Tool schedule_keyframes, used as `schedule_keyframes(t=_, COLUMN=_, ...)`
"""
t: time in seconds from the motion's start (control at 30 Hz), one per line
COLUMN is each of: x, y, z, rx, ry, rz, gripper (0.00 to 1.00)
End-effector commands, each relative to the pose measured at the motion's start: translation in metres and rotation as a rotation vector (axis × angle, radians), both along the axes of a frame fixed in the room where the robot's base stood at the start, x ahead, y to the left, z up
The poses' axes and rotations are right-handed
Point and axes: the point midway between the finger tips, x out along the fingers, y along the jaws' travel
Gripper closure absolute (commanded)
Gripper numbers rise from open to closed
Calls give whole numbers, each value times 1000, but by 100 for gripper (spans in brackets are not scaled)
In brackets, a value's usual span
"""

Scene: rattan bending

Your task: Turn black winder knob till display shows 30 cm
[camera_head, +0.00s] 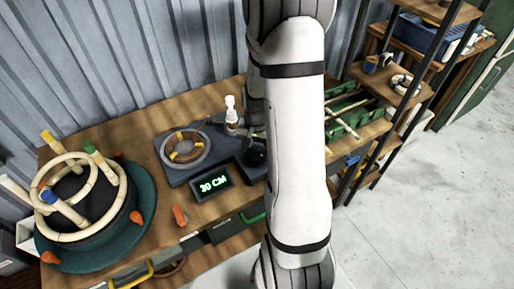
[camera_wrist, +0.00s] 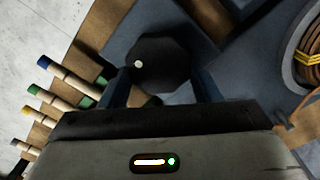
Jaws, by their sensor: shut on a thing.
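The black winder knob (camera_wrist: 165,68) fills the space between the fingers of my gripper (camera_wrist: 160,82) in the wrist view. It is many-sided, with a white dot left of its middle. My gripper is shut on it. In the head view the dark knob (camera_head: 256,151) shows only partly beside my white arm, which hides most of the gripper. The display (camera_head: 212,184) on the winder's front shows green digits that read 20 CM. The grey-blue winder base (camera_head: 178,174) carries a round reel with a brown coil (camera_head: 184,147), tied with yellow.
A teal round stand (camera_head: 145,200) with rattan hoops and coloured pegs is at the left of the wooden bench. A green rack (camera_head: 345,122) and dark shelving are at right.

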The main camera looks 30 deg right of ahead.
Motion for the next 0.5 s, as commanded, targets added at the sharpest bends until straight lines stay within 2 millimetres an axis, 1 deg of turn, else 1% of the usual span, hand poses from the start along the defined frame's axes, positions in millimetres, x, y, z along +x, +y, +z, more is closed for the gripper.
schedule_keyframes(t=0.27, x=0, y=0, z=0, rx=0, ry=0, rz=0, gripper=66)
schedule_keyframes(t=0.3, x=0, y=0, z=0, rx=0, ry=0, rz=0, gripper=41)
schedule_keyframes(t=0.5, x=0, y=0, z=0, rx=0, ry=0, rz=0, gripper=25)
